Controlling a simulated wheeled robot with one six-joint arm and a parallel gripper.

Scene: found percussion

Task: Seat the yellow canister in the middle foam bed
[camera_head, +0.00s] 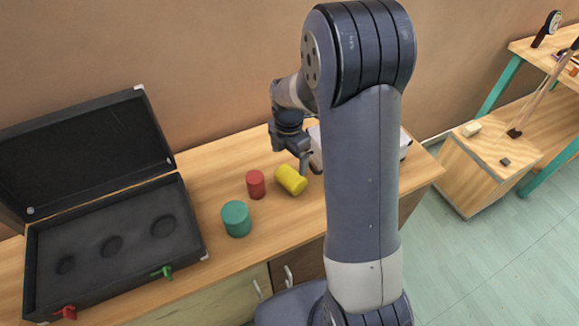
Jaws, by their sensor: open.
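The yellow canister (290,180) lies on its side on the wooden counter, right of the red canister (256,184). My gripper (303,165) is open, just above and behind the right end of the yellow canister; whether they touch I cannot tell. My arm's wrist hides part of the gripper. The open black case (190,238) stands at the left with a foam insert holding three round beds in a row. The middle foam bed (112,246) is empty, as are the beds on either side of it.
A teal canister (236,218) stands upright between the case and the red canister. A red clip (66,312) and a green clip (163,272) sit at the case's front edge. A white object (404,146) is partly hidden behind my arm.

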